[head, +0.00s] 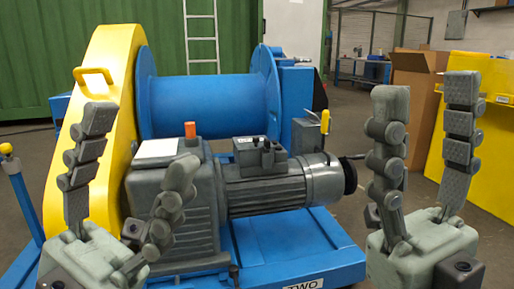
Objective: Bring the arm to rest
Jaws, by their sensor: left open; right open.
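My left gripper (138,143) is at the left with its two jointed grey fingers spread wide. It is open and holds nothing. Its fingers overlap the view of the yellow chain guard and the grey gearbox; I cannot tell how far in front of them they are. My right gripper (426,95) is at the right, fingers upright and apart, open and empty. The winch stands ahead, with a yellow guard (113,62) with a handle, a blue drum (203,105), a grey gearbox (205,215) and a motor (265,192). The chain itself is not visible.
The winch sits on a blue base (290,248) marked "TWO". A small lever with a yellow handle (325,121) rises beside the motor. A cardboard box (418,68) and a yellow panel (492,135) stand behind my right gripper. A ladder (201,40) leans at the green container (160,20).

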